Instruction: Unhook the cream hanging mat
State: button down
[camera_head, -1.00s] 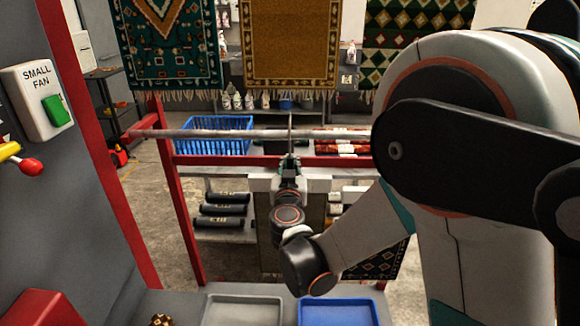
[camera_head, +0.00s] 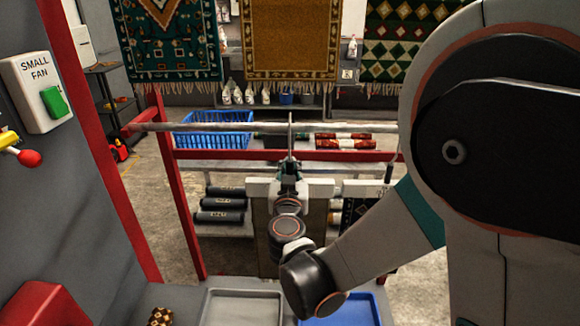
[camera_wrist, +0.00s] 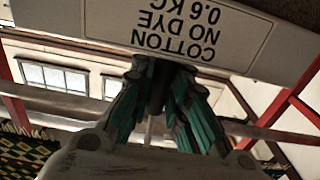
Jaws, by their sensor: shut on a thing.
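The hanging mat's pale header bar (camera_head: 262,188) is at the centre of the head view, with a tan-brown body (camera_head: 262,236) below it. In the wrist view the bar (camera_wrist: 100,18) carries a label reading cotton, no dye, 0.6 kg, upside down. My gripper (camera_head: 289,172) is at the middle of the bar. In the wrist view its teal fingers (camera_wrist: 165,92) are shut around a dark upright stem. A thin grey hook (camera_head: 291,130) rises past the rail (camera_head: 220,128); whether it still touches the rail I cannot tell. My wrist hides much of the mat.
A dark patterned mat (camera_head: 353,212) hangs close on the right. A red crossbar (camera_head: 225,155) and post (camera_head: 178,190) stand beyond and left. A grey tray (camera_head: 242,296) and a blue tray (camera_head: 366,312) lie in front. A blue basket (camera_head: 213,138) is behind.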

jog(key=s, duration=0.9)
jog(key=shift+s+a+b, duration=0.2)
jog(key=shift+s+b, duration=0.2)
dwell(0.4)
jog(key=shift+w, duration=0.1)
